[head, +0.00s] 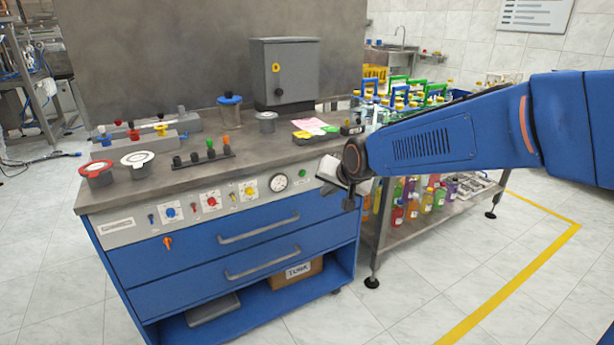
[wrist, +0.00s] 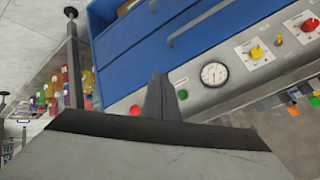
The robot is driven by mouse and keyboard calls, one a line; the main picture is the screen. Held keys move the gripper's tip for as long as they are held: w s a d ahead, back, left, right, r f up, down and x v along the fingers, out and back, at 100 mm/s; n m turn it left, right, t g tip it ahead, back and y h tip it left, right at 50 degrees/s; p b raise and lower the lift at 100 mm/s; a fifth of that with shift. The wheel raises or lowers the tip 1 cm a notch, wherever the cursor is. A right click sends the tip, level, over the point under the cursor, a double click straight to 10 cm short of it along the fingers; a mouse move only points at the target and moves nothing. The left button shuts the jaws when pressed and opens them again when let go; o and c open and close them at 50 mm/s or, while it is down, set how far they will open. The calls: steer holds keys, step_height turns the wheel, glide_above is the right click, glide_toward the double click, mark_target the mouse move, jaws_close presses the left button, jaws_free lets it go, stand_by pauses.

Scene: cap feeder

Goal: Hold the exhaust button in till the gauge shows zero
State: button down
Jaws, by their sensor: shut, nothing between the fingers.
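The front panel carries a round white gauge (head: 278,181), also seen in the wrist view (wrist: 214,74); its needle is too small to read surely. A green button (head: 302,174) is beside it and shows in the wrist view (wrist: 182,94). A red button (wrist: 135,110) lies beyond the green one; my gripper hides it in the head view. No label shows which button is the exhaust. My gripper (head: 348,203) is shut and empty in front of the panel's right end. In the wrist view its fingertips (wrist: 160,78) appear between the two buttons, apparently touching neither.
Left of the gauge are yellow (head: 249,190), red (head: 211,201) and blue (head: 170,212) knobs. Two drawers with bar handles (head: 259,229) are below. A rack of colored bottles (head: 412,208) stands right of the bench. Floor in front is clear.

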steer(key=shift+w+a, duration=0.85)
steer(key=shift+w, duration=0.35)
steer(key=shift+w+a, duration=0.8)
steer(key=shift+w, duration=0.4)
steer(key=shift+w+a, duration=0.85)
steer(key=shift+w, duration=0.35)
steer(key=shift+w+a, duration=0.1)
steer(key=shift+w, duration=0.05)
steer(key=shift+w+a, duration=0.15)
steer(key=shift+w, duration=0.05)
steer(key=shift+w+a, duration=0.2)
steer(key=shift+w, duration=0.15)
stand_by(1.5)
steer(key=shift+s, duration=0.1)
stand_by(0.9)
steer(key=shift+s+d, duration=0.45)
steer(key=shift+s, duration=0.15)
steer(key=shift+s+d, duration=0.7)
steer(key=shift+s, duration=0.35)
steer(key=shift+s+d, duration=0.7)
steer(key=shift+s, duration=0.35)
